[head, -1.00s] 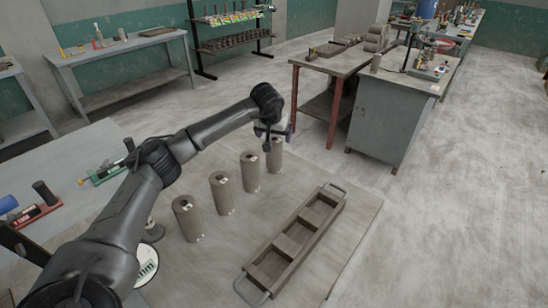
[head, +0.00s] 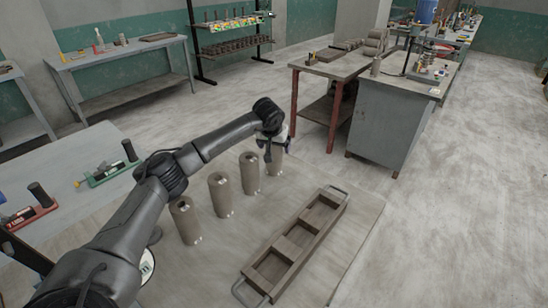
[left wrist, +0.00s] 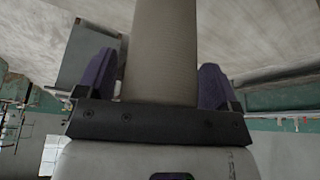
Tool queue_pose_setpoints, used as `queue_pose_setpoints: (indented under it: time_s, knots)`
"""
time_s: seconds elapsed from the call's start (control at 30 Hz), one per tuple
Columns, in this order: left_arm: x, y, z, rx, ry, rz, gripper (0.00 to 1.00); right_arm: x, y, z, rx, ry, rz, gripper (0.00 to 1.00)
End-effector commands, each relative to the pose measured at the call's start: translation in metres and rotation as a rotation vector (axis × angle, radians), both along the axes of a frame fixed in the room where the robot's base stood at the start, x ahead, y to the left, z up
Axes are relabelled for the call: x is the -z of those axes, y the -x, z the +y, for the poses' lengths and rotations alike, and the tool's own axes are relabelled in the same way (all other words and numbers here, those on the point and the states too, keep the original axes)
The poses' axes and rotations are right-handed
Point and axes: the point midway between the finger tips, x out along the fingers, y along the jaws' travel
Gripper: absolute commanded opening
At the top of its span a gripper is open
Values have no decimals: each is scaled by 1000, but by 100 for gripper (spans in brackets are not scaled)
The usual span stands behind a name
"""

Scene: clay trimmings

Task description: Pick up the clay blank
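Several upright grey-brown clay cylinders stand in a row on the board: a near one (head: 185,221), a second (head: 221,195), a third (head: 250,173) and the farthest, the clay blank (head: 274,162). My left gripper (head: 274,143) is at the top of the farthest blank. In the left wrist view the blank (left wrist: 160,50) stands between the two purple-dark fingers (left wrist: 160,82), with a thin gap at the left finger; contact at the right finger is unclear. The gripper looks open around it. My right gripper is not in view.
A wooden tray (head: 262,284) with three compartments and end handles lies right of the row. The board (head: 352,215) is bare around it. Tools on red (head: 32,213) and green (head: 110,172) bases stand at left. A grey cabinet (head: 388,118) stands beyond.

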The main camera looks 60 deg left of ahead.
Motion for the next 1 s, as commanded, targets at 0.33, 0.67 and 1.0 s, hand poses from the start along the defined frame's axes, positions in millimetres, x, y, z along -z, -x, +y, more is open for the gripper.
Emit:
queue_pose_setpoints:
  time_s: [0.33,0.67,1.0]
  knots:
    - [0,0,0,0,0,0,53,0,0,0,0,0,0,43]
    - [0,0,0,0,0,0,21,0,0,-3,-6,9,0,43]
    - [-5,0,0,-1,-1,-3,20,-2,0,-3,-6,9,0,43]
